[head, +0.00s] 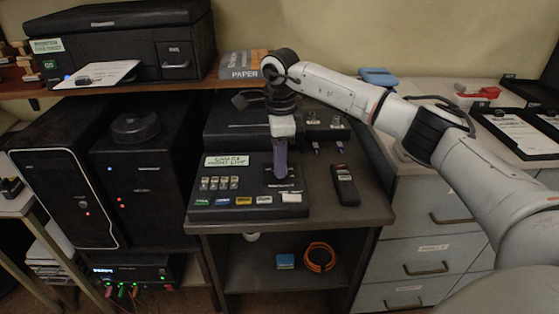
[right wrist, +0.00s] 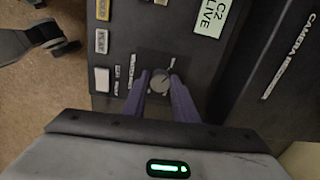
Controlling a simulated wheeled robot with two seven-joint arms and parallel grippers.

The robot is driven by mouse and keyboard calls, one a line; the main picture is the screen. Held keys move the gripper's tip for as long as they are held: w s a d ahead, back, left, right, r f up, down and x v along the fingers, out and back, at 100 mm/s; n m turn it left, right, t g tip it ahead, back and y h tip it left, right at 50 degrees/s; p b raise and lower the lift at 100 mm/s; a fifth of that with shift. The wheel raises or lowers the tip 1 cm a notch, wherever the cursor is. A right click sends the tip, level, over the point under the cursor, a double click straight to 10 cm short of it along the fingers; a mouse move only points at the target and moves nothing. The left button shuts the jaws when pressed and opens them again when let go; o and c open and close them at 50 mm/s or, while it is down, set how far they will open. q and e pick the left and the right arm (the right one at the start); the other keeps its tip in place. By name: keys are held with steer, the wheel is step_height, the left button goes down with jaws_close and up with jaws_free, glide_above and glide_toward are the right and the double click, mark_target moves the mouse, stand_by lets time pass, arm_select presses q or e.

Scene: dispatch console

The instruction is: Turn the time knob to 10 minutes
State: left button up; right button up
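The dispatch console (head: 222,171) is a dark sloped panel on the desk in the head view. A round grey knob (right wrist: 160,82) on a dark plate shows in the right wrist view; its pointer setting and scale are too small to read. My right gripper (head: 281,173) points down at the console's right part, and its purple fingers hide the knob in the head view. In the right wrist view my right gripper (right wrist: 160,88) has one finger on each side of the knob. The fingers are apart, but whether they press on it is unclear. My left gripper is not in view.
A dark handset (head: 345,184) lies right of the console. Several labelled buttons (head: 243,201) line the console's front. A dark unit with small switches (head: 315,124) stands behind. Drawers (head: 425,217) are at the right. Computer towers (head: 62,190) stand at the left.

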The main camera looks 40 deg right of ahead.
arm_select(q)
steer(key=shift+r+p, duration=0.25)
steer(key=shift+p, duration=0.05)
arm_select(e)
steer(key=shift+r+m, duration=0.1)
steer(key=shift+m, duration=0.2)
steer(key=m+p, duration=0.1)
steer(key=m, duration=0.1)
steer(key=shift+w+r+m+p, duration=0.1)
steer(key=shift+m+p, duration=0.2)
steer(key=shift+p, duration=0.05)
steer(key=m+p, duration=0.1)
steer(key=m, duration=0.1)
steer(key=shift+m, duration=0.4)
steer(key=shift+m+p, duration=0.55)
steer(key=shift+m, duration=0.35)
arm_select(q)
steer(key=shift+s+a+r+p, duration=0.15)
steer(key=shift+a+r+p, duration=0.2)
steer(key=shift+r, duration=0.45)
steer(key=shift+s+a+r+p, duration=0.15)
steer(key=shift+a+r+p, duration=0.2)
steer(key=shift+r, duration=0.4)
arm_select(e)
steer(key=shift+w+m+g, duration=0.1)
steer(key=shift+m+g, duration=0.2)
steer(key=shift+m, duration=1.6)
steer(key=o, duration=1)
